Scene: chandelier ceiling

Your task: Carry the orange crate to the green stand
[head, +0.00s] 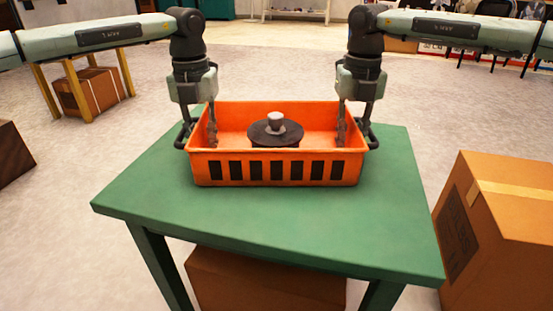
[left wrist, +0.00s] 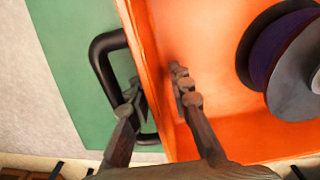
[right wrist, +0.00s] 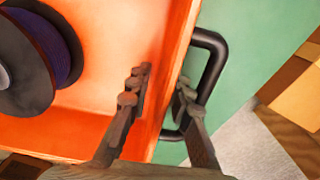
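The orange crate (head: 268,168) sits upright on the green stand (head: 275,225), near its back edge. Inside is a dark spool (head: 267,134) with a grey knob on top. My left gripper (head: 206,132) straddles the crate's left wall, one finger inside and one in the gap of the black handle (left wrist: 100,62). My right gripper (head: 348,132) straddles the right wall likewise, by the other handle (right wrist: 213,75).
A cardboard box (head: 500,235) stands right of the stand, and another (head: 265,280) is under it. A yellow-legged table (head: 75,85) with a box beneath is at the back left. A brown box (head: 12,153) is at the left edge. The stand's front is clear.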

